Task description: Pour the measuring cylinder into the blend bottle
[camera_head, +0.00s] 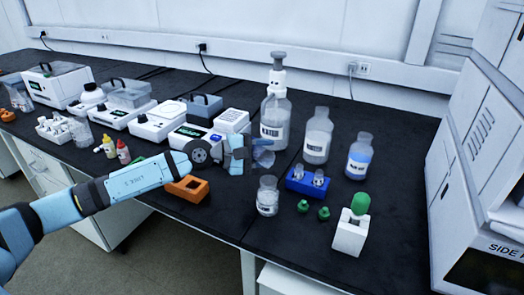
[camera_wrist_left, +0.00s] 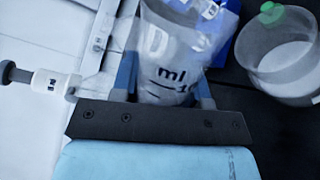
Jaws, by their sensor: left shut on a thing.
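My left gripper (camera_head: 246,153) is shut on the clear measuring cylinder (camera_head: 264,156), held above the bench and apparently tilted. In the left wrist view the cylinder (camera_wrist_left: 168,62) shows "ml" marks between the blue fingers. A small open clear bottle (camera_head: 268,196) stands upright on the bench, below and slightly right of the gripper; it is likely the blend bottle, its label too small to read. An open vessel (camera_wrist_left: 278,62) beside the cylinder in the left wrist view looks like this bottle. The cylinder appears apart from it. My right gripper is not in view.
A blue rack (camera_head: 308,184) with small vials is right of the bottle. Green caps (camera_head: 304,207) and a white holder (camera_head: 350,235) lie further right. Larger bottles (camera_head: 274,122) stand behind. An orange block (camera_head: 188,189) sits under my left arm.

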